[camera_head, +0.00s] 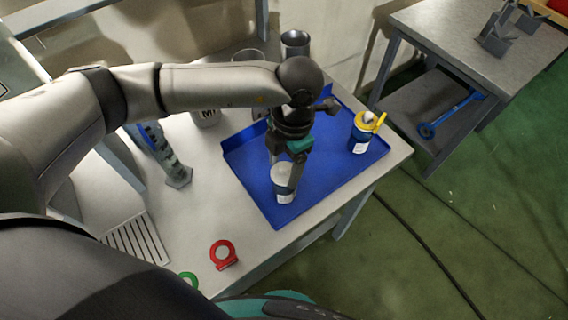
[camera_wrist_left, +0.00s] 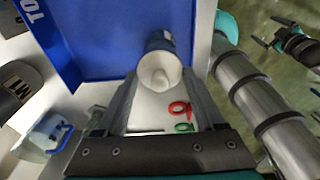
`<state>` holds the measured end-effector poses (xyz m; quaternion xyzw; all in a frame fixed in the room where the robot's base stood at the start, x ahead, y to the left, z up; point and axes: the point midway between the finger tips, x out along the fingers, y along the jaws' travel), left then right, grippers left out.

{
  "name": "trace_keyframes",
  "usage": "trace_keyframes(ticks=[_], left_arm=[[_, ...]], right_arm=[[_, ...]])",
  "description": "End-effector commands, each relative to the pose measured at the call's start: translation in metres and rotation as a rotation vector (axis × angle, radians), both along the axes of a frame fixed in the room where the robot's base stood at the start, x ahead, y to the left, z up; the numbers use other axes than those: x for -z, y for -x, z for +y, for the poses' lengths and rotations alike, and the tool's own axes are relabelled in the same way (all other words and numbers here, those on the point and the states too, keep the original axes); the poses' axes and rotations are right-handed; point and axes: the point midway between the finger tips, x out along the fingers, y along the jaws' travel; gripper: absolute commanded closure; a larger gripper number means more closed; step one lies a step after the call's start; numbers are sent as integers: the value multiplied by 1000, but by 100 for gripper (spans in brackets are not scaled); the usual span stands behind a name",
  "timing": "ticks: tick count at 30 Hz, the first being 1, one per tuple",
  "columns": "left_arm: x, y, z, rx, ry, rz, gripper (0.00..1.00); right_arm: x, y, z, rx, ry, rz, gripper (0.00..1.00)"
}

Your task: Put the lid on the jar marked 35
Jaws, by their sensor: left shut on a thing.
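My left gripper (camera_head: 282,172) is shut on a small pale jar (camera_head: 284,184) with a white label and a blue band, at the near part of the blue tray (camera_head: 328,178). In the left wrist view this jar (camera_wrist_left: 160,68) sits between the fingertips, showing a rounded white top. I cannot read a 35 on either jar. No separate plain lid is clear. My right gripper (camera_wrist_left: 276,32) shows in the left wrist view, its fingers apart, over the green floor.
A red ring piece (camera_head: 224,254) and a green one (camera_head: 188,280) lie near the table's front edge. A slotted plate (camera_head: 135,240) lies front left.

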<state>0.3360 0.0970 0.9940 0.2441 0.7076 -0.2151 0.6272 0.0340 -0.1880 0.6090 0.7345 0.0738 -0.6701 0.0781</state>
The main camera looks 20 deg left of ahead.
Motion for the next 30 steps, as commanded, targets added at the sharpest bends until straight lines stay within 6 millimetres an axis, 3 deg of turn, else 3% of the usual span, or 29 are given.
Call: trace_keyframes(ticks=[10, 11, 18, 30], left_arm=[[0, 0, 0, 0, 1, -1, 82], [0, 0, 0, 0, 1, -1, 27], [0, 0, 0, 0, 0, 0, 0], [-1, 0, 0, 0, 0, 0, 0]], right_arm=[[0, 0, 0, -1, 0, 0, 0], [0, 0, 0, -1, 0, 0, 0], [0, 0, 0, -1, 0, -1, 0], [-1, 0, -1, 0, 1, -1, 0]])
